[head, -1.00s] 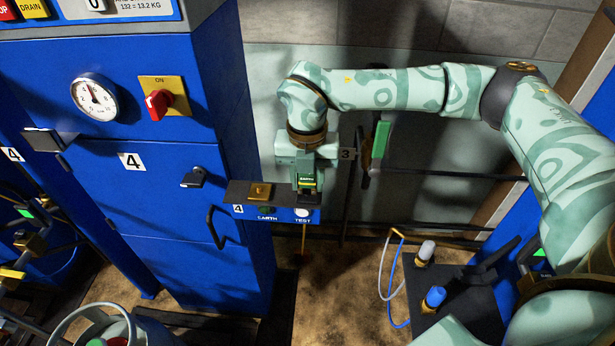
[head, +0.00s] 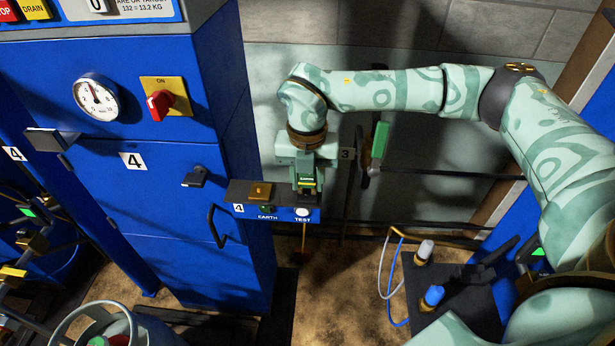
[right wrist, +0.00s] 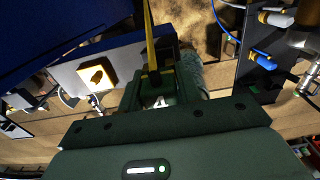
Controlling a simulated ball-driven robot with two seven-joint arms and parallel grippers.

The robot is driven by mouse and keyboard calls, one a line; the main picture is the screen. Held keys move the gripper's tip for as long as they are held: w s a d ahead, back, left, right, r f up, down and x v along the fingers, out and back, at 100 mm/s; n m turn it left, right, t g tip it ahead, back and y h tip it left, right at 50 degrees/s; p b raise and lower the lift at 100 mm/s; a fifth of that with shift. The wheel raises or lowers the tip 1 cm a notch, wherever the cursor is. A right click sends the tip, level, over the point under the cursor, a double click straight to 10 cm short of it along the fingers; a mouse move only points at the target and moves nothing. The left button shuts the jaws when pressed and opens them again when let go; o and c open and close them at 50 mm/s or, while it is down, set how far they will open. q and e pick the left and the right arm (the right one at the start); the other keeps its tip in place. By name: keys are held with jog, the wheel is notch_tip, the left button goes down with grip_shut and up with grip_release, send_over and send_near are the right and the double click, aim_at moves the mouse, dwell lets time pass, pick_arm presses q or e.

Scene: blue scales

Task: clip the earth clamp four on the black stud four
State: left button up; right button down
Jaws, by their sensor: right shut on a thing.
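My right gripper (head: 306,185) points down over the right end of a small dark shelf (head: 237,190) on the blue scale marked 4. The black stud four cannot be made out; the gripper and clamp cover that end of the shelf. I cannot tell whether the clamp touches the stud. My left gripper is not in view.
A brass block (head: 260,191) sits on the shelf left of the clamp. A green-handled lever (head: 379,140) stands right of the gripper. A gas cylinder (head: 100,325) stands at lower left.

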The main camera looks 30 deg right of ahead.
jog(key=shift+f, duration=0.55)
jog(key=c, duration=0.9)
grip_release()
notch_tip(320, 180, up, 16)
jog(key=p, duration=0.3)
jog(key=shift+r, duration=0.15)
